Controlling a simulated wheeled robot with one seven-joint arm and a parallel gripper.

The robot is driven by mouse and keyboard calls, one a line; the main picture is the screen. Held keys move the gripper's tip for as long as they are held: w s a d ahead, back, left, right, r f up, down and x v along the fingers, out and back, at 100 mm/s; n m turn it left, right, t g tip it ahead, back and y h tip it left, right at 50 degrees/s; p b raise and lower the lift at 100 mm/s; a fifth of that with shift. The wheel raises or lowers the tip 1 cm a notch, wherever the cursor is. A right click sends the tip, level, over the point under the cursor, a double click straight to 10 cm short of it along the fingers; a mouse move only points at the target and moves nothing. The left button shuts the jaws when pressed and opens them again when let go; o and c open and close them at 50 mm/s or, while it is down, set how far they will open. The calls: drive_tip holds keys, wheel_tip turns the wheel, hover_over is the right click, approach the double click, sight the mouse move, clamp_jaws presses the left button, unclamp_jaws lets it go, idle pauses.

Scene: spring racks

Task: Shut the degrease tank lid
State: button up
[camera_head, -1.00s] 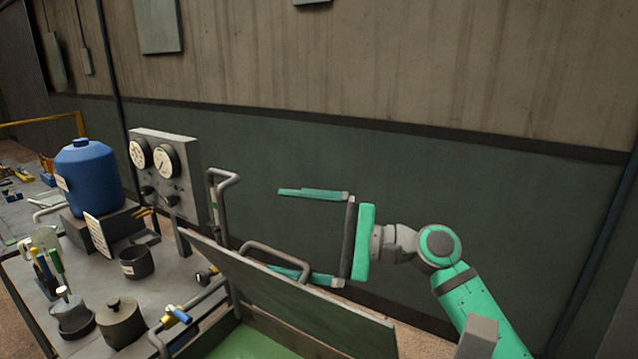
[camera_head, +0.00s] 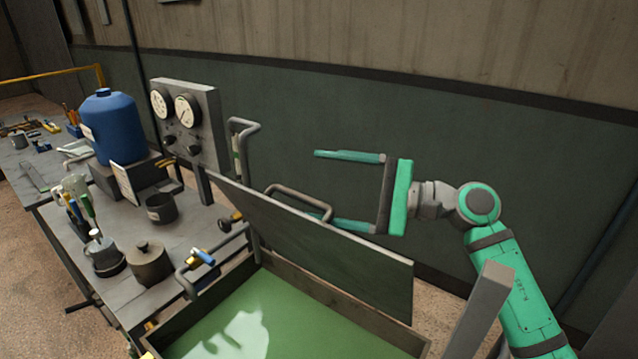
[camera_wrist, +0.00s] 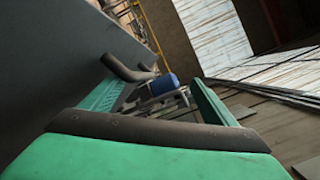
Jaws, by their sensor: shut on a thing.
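The degrease tank lid (camera_head: 330,248) is a dark grey panel standing raised along the far side of the tank. The tank (camera_head: 180,333) is open below it, with green liquid (camera_head: 255,318) inside. The lid's bent-bar handle (camera_head: 300,192) is on its far face; the handle also shows in the wrist view (camera_wrist: 125,70), near the left finger. My gripper (camera_head: 350,190) is behind the lid, pointing left. Its fingers stand far apart, the lower one beside the handle and partly hidden by the lid.
A bench to the left holds a gauge panel (camera_head: 187,115), a blue drum (camera_head: 112,125), a lidded pot (camera_head: 149,264) and a dark cup (camera_head: 161,208). An upright bent pipe (camera_head: 238,145) stands left of the lid. A wall (camera_head: 480,135) runs behind my arm.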

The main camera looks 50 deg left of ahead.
drive_tip(key=shift+w+d+r, duration=0.25)
drive_tip(key=shift+d+r, duration=0.1)
drive_tip(key=shift+d, duration=0.2)
drive_tip(key=shift+w+d+r, duration=0.2)
drive_tip(key=shift+d+r, duration=0.1)
drive_tip(key=shift+d, duration=0.25)
drive_tip(key=shift+c, duration=1.1)
drive_tip(key=shift+v, duration=2)
drive_tip(key=shift+c, duration=0.2)
drive_tip(key=shift+d+r, duration=0.1)
drive_tip(key=shift+d, duration=0.35)
drive_tip(key=c, duration=0.6)
drive_tip(key=shift+o, duration=0.2)
drive_tip(key=shift+w+d+f, duration=0.35)
drive_tip(key=shift+w+d, duration=0.55)
